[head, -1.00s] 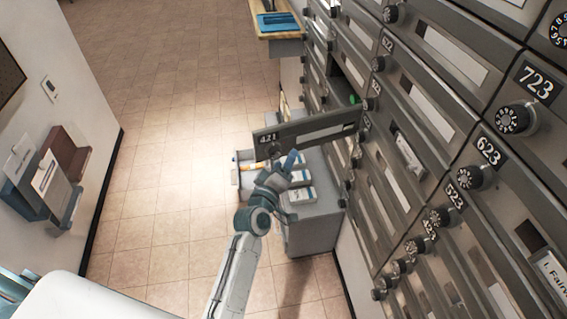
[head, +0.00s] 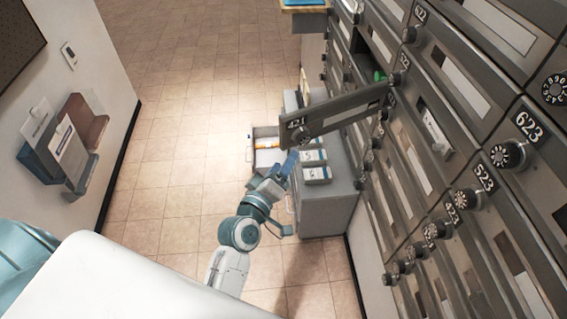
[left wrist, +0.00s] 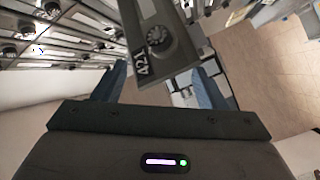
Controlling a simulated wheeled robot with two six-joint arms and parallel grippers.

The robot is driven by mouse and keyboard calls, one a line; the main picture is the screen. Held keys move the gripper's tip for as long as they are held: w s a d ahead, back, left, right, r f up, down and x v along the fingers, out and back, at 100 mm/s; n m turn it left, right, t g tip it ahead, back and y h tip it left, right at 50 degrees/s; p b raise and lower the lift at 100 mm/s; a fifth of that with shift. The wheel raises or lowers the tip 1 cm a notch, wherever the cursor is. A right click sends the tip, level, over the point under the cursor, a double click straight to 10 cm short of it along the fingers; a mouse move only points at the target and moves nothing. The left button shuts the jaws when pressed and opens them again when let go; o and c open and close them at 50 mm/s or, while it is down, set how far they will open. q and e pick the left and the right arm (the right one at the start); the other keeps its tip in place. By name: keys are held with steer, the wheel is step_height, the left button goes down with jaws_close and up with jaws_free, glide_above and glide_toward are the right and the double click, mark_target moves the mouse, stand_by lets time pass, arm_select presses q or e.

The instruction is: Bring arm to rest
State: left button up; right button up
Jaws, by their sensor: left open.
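My left gripper (head: 283,168) is open and empty in front of the mailbox wall, just below the open mailbox door marked 421 (head: 335,113). In the left wrist view its two blue fingers (left wrist: 160,88) stand wide apart, and the 421 door (left wrist: 150,45) with its dial lies beyond and above the gap. I cannot tell whether a finger touches the door. My left arm is stretched forward from the bottom of the head view. My right gripper is not in view.
The mailbox wall (head: 450,120) fills the right side. A grey cabinet (head: 335,205) with an open drawer (head: 265,145) and several white boxes stands behind my gripper. Wall holders (head: 70,145) hang at left. The tiled floor (head: 180,130) between is clear.

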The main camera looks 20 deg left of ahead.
arm_select(q)
step_height(320, 180, down, 25)
steer(key=s+m+g, duration=0.2)
steer(key=m+g, duration=0.1)
steer(key=g, duration=0.2)
steer(key=s+a+f+m+g, duration=0.15)
steer(key=s+f, duration=0.25)
steer(key=f, duration=0.4)
steer(key=s+a+f+m+g, duration=0.1)
steer(key=s+f+g, duration=0.3)
steer(key=f, duration=0.5)
steer(key=s+a+f+m+g+y, duration=0.1)
steer(key=s+a+f+g, duration=0.1)
steer(key=s+f, duration=0.4)
steer(key=s+a+f+m+g, duration=0.2)
steer(key=s+a+f, duration=0.3)
steer(key=s, duration=1)
steer(key=s+a+f+m+g+y, duration=0.1)
steer(key=s+a+f, duration=0.3)
steer(key=s+f, duration=0.4)
steer(key=s+m+g, duration=0.1)
steer(key=s, duration=0.2)
steer(key=shift+f+y, duration=0.15)
steer(key=shift+y, duration=0.15)
